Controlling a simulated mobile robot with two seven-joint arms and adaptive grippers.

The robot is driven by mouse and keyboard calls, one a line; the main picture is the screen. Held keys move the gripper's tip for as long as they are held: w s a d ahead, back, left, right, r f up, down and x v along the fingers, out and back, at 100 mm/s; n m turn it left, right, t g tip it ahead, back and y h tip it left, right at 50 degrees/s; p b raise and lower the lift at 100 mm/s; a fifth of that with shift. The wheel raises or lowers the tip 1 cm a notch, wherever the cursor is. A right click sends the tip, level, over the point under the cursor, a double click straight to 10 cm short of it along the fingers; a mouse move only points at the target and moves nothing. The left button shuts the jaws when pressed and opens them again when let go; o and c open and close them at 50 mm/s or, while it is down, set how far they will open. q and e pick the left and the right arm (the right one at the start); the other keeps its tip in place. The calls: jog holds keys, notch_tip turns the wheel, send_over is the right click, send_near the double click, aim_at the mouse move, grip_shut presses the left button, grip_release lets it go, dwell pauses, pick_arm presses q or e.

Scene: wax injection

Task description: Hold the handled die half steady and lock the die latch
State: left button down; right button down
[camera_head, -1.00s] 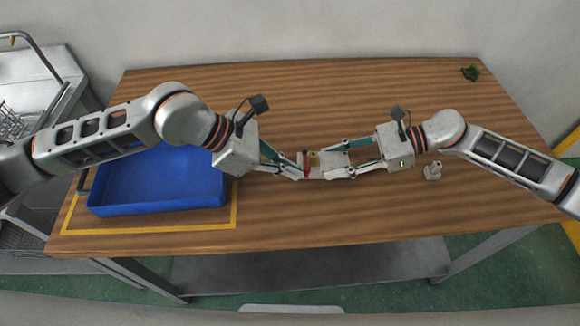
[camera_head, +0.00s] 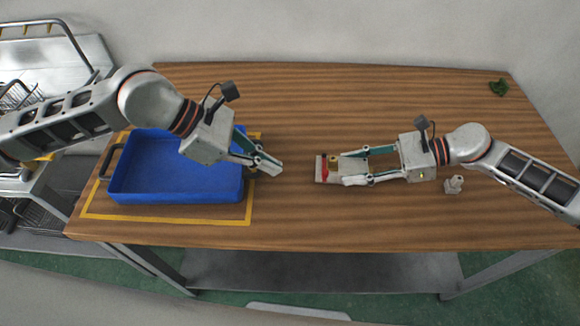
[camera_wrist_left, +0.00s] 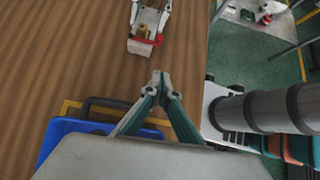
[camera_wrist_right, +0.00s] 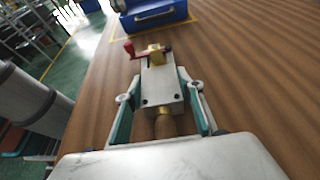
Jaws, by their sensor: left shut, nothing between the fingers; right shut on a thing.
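The die (camera_wrist_right: 160,88) is a pale grey block with a brass piece on top and a brass handle between my right gripper's fingers. Its red latch (camera_wrist_right: 137,50) is at the far end in the right wrist view. In the head view the die (camera_head: 320,170) lies low over the table, latch (camera_head: 324,167) facing left. My right gripper (camera_head: 347,167) is shut on the die, with a finger along each side. My left gripper (camera_head: 277,168) is shut and empty, left of the die and apart from it. Its fingertips (camera_wrist_left: 161,77) meet in the left wrist view.
A blue tray (camera_head: 178,198) with a dark handle sits inside a yellow outline on the left of the wooden table (camera_head: 300,215). A small grey part (camera_head: 454,184) stands near my right gripper. A green crumpled thing (camera_head: 498,87) lies at the back right.

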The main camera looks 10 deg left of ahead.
pick_arm(q)
jog(key=shift+s+v, duration=0.2)
jog(key=shift+v, duration=1.15)
jog(key=shift+s+v, duration=0.25)
jog(key=shift+v, duration=1.1)
jog(key=shift+d, duration=0.1)
pick_arm(e)
jog(key=c, duration=1.2)
grip_release()
jog(key=shift+c, duration=0.2)
jog(key=shift+d, duration=0.15)
